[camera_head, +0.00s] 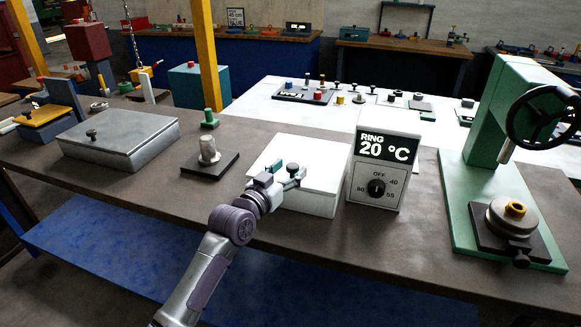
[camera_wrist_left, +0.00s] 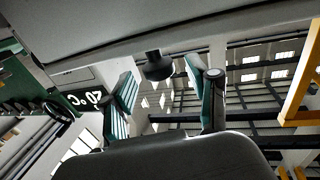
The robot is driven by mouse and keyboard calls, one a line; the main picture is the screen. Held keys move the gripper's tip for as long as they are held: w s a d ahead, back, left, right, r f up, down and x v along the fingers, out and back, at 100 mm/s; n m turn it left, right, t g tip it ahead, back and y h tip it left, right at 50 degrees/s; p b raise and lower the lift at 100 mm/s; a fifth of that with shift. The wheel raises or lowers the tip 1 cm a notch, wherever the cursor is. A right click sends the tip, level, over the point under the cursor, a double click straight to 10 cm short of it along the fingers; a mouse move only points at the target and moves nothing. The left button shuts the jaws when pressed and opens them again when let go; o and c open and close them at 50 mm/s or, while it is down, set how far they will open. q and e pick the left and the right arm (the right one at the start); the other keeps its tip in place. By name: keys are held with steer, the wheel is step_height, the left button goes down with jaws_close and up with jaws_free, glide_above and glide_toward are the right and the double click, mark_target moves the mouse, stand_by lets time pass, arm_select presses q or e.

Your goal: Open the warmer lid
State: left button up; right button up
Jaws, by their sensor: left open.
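The warmer is a white box (camera_head: 318,205) standing left of a control panel (camera_head: 377,172) that reads "RING 20 °C". Its white lid (camera_head: 325,152) lies flat and looks closed. A dark knob (camera_head: 293,168) stands on the lid. My left gripper (camera_head: 285,173) is open at the knob, reaching over the lid's front left part. In the left wrist view, the knob (camera_wrist_left: 157,66) shows between the two teal-padded fingers (camera_wrist_left: 162,80), with gaps at both sides. The lid's grey-looking surface (camera_wrist_left: 190,38) fills the top there. My right gripper is not in view.
A grey lidded box (camera_head: 115,140) and a dark plate with a metal piece (camera_head: 208,155) stand to the left on the brown bench (camera_head: 400,245). A green press with a handwheel (camera_head: 495,150) stands at the right. A white table with small parts is behind.

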arm_select(q)
steer(key=shift+w+d, duration=0.35)
steer(key=shift+w, duration=0.2)
jaws_close()
